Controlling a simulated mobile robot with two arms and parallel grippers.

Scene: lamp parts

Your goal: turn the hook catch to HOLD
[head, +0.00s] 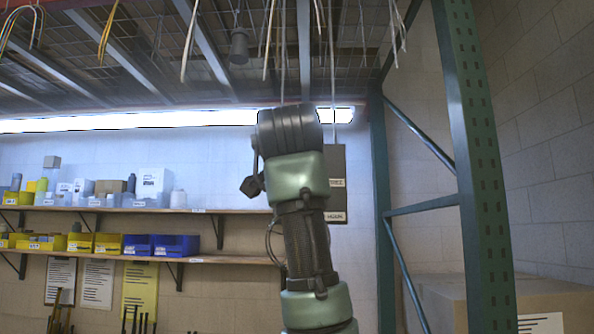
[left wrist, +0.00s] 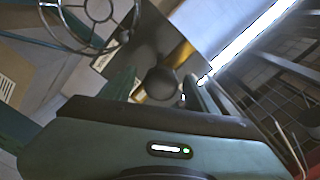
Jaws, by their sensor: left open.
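A dark round knob (left wrist: 162,82) shows in the middle of the left wrist view, in front of a gold bar (left wrist: 181,54) and a grey panel. I take it to be the catch's handle; its setting cannot be told. My left gripper (left wrist: 165,92) is open, with the knob seen between its fingers; contact cannot be told. In the head view my left arm (head: 305,240) rises through the middle and hides its own fingers and the catch. A grey panel (head: 337,200) shows partly behind it, with two small labels whose words I cannot read surely. My right gripper is out of view.
A spoked ring (left wrist: 92,14) is at the wrist view's upper left. Loose wires (head: 282,50) hang from the ceiling. A green rack post (head: 478,170) stands right of the arm. Shelves with bins (head: 176,245) line the left wall. A cardboard box (head: 445,300) is at lower right.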

